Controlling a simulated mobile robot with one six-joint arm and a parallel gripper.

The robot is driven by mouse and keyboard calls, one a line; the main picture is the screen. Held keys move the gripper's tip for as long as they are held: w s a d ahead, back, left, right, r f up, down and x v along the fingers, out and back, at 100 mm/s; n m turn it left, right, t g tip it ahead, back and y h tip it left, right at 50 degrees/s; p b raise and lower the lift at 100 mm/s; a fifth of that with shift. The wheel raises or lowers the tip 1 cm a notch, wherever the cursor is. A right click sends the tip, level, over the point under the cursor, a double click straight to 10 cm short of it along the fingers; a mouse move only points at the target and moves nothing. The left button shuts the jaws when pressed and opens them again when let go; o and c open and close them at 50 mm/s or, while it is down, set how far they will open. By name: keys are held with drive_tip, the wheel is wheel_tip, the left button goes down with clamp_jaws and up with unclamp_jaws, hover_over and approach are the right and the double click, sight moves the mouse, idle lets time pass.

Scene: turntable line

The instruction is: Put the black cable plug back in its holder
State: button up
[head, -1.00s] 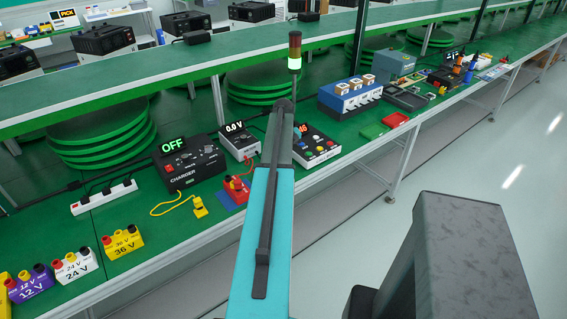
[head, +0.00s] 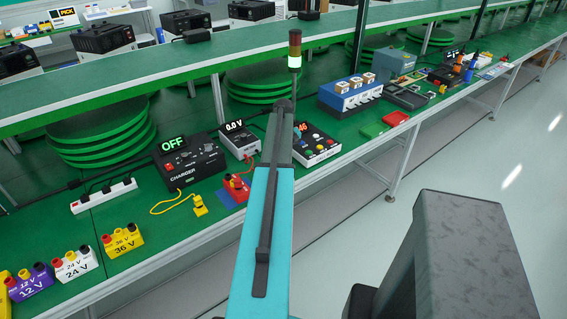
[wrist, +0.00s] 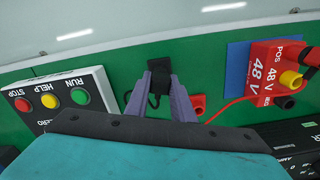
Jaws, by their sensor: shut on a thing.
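My gripper (wrist: 160,97) is in the wrist view, its two grey-purple fingers shut on the black cable plug (wrist: 159,74). The plug is between the fingertips, over the green table. A dark strand, perhaps its cable, runs down between the fingers. A red piece (wrist: 198,104) lies just right of the right finger, with a red cable leading right from it. I cannot make out the plug's holder for certain. In the head view my arm hides the gripper and the plug.
The button box (wrist: 62,98) stands left of my gripper. The red 48 V block (wrist: 270,72) stands to the right on a blue mat (wrist: 236,62). The charger (head: 190,162) and the 0.0 V meter (head: 239,139) stand left of my arm. Bare green table lies around the fingertips.

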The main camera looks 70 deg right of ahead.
drive_tip(key=shift+f, duration=0.45)
idle(1.1)
drive_tip(key=o, duration=1.1)
drive_tip(key=shift+r, duration=0.2)
drive_tip(key=shift+r+p, duration=1.95)
drive_tip(key=shift+r, duration=1.6)
